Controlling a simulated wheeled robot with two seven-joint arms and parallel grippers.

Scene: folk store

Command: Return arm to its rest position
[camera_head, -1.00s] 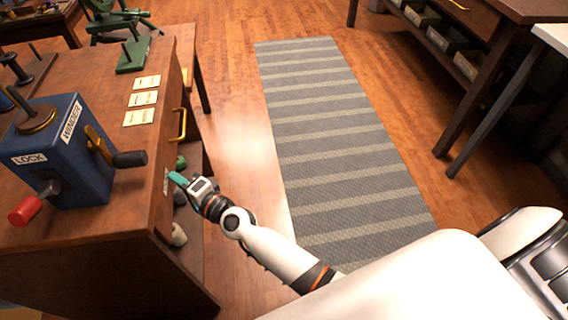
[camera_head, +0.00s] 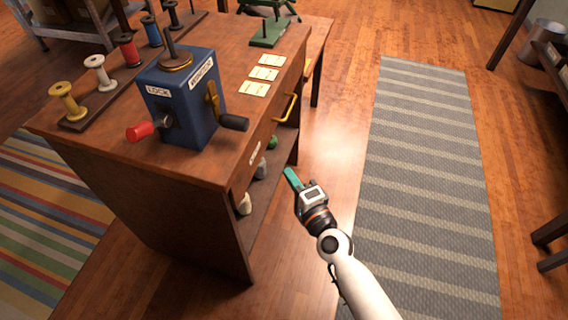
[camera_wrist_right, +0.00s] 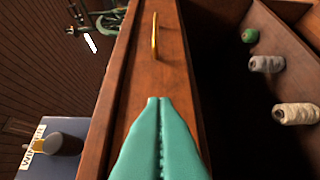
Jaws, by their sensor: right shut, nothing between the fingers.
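My right gripper (camera_head: 290,176) has teal fingers that are shut with nothing between them. It is beside the right side of the wooden workbench (camera_head: 100,140), below the yellow drawer handle (camera_head: 290,107) and apart from it. In the right wrist view the closed teal fingers (camera_wrist_right: 158,102) point along the drawer front toward the yellow handle (camera_wrist_right: 154,38). My right arm reaches in from the bottom of the head view. My left gripper is not in view.
A blue winder box (camera_head: 185,100) with a red knob and a dark crank stands on the workbench. Several thread spools stand on a rack behind it. Spools also lie on the open shelf under the drawer (camera_wrist_right: 265,64). A grey striped rug (camera_head: 420,180) covers open floor to the right.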

